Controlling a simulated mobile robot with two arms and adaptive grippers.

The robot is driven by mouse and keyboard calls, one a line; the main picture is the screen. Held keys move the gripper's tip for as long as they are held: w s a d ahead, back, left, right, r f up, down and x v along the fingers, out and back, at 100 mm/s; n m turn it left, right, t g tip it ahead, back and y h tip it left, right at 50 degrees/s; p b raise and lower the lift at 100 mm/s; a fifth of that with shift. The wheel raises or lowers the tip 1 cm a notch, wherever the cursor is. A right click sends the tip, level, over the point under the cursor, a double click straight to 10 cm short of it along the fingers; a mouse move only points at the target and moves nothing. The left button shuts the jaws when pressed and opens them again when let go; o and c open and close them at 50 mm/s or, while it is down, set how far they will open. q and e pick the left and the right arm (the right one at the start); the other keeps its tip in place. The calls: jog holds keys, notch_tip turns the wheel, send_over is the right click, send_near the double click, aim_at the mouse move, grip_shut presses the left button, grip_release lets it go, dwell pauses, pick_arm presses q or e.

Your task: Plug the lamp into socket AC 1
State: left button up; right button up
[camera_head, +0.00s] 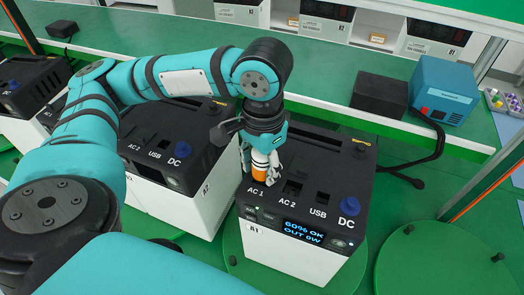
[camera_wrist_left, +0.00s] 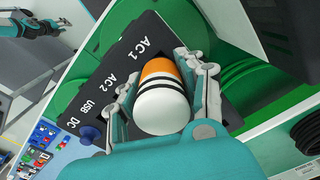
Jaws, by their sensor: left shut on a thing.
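My left gripper (camera_head: 262,168) points down over the front left of the black-topped power station A1 (camera_head: 318,205). It is shut on a white and orange cylindrical piece with dark bands, which I take as the lamp's plug (camera_head: 260,178). The plug also shows between the fingers in the left wrist view (camera_wrist_left: 161,98), orange end towards the station top. It is at the AC 1 label and hides the socket there. I cannot tell whether it is inserted. The AC 2 socket (camera_head: 292,188) is uncovered. A teal arm end, apparently my right gripper (camera_wrist_left: 62,26), shows small in the left wrist view.
Station A2 (camera_head: 200,195) stands close on the left. A blue box (camera_head: 446,88) and a black box (camera_head: 380,95) are on the bench behind, with a dark cable (camera_head: 438,135) hanging down. A green round turntable (camera_head: 450,265) at the right is mostly bare.

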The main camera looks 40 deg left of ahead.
pick_arm(q)
jog(key=shift+f, duration=0.55)
jog(key=o, duration=1.4)
jog(key=shift+c, duration=0.2)
notch_tip(320, 180, up, 12)
jog(key=shift+r, duration=0.1)
jog(key=shift+d, duration=0.1)
